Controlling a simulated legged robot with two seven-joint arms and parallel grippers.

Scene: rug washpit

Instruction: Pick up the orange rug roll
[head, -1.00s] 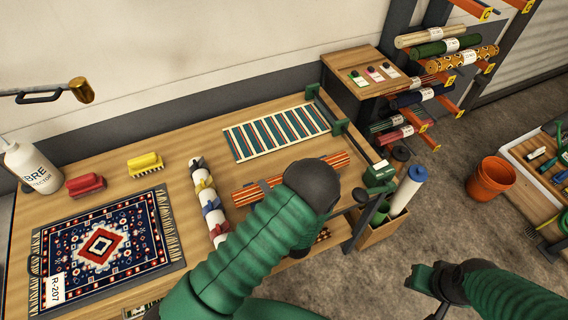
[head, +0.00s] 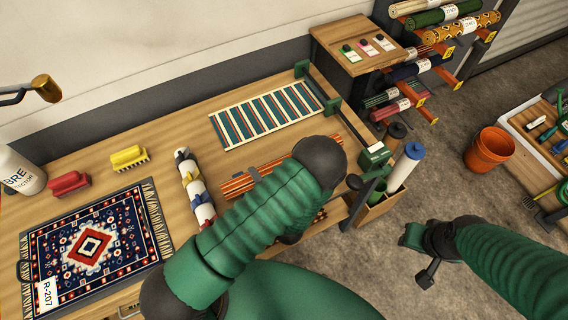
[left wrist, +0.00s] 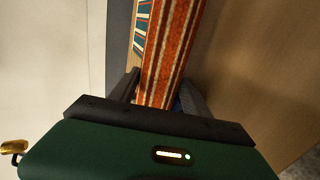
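The orange rug roll (head: 240,186) is striped in orange, red and cream and lies near the front right of the workbench. In the left wrist view, the roll (left wrist: 168,50) runs between the two dark fingers of the left gripper (left wrist: 160,88). The fingers sit close along both sides; I cannot tell whether they press on it. My right gripper (head: 420,258) hangs over the floor at the right, away from the bench, with nothing visible in it.
A white roll with coloured ties (head: 195,190) lies left of the orange roll. A striped rug (head: 265,115) lies behind it. A patterned rug (head: 95,245), brushes (head: 70,184) and a bottle (head: 20,172) are at the left. A roll rack and an orange bucket (head: 488,150) are at the right.

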